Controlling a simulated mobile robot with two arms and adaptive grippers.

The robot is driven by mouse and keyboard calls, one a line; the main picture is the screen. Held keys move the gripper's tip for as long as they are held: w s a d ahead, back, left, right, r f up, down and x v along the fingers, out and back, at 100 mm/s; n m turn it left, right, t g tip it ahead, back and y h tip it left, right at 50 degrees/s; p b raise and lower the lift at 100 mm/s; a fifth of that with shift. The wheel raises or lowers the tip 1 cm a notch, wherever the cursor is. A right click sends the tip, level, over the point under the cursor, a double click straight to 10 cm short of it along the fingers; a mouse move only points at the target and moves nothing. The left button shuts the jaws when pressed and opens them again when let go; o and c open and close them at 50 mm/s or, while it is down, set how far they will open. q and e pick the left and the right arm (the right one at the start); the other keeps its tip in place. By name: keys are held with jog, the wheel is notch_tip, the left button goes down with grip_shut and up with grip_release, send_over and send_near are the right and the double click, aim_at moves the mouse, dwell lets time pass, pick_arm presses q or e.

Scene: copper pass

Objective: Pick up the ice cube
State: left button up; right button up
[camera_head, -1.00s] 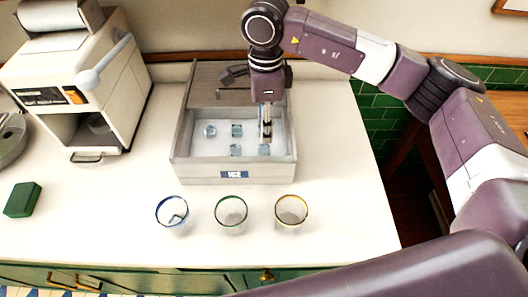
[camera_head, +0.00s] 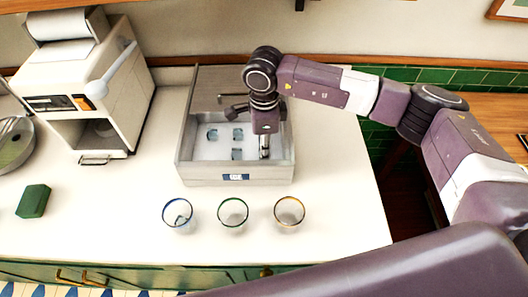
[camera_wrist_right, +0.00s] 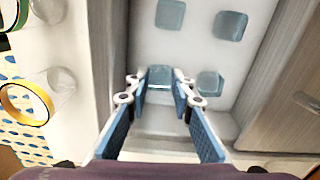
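The grey ice bin (camera_head: 205,176) with an ICE label stands on the counter, its lid open at the back. Several pale blue ice cubes (camera_head: 237,154) lie on its white floor. My right gripper (camera_head: 265,153) points down into the bin's right part. In the right wrist view its blue-padded fingers (camera_wrist_right: 161,82) are apart. One ice cube (camera_wrist_right: 160,77) lies between the fingertips; whether the pads touch it I cannot tell. Another cube (camera_wrist_right: 210,83) lies just right of the fingers. In the head view the gripper hides the cube between the fingertips. My left gripper is not in view.
Three glasses with blue (camera_head: 178,214), green (camera_head: 233,215) and yellow (camera_head: 289,213) rims stand before the bin. A cream machine (camera_head: 75,85) and a green block (camera_head: 33,201) are at the left. The bin walls are close around my right gripper.

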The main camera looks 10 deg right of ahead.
jog(key=shift+c, duration=1.2)
jog(key=shift+r, duration=0.1)
jog(key=shift+w+r+b, duration=0.1)
jog(key=shift+r+b, duration=0.25)
jog(key=shift+r, duration=0.25)
notch_tip(320, 180, up, 19)
jog(key=b, duration=0.5)
jog(key=shift+f+b, duration=0.15)
jog(key=shift+b, duration=0.15)
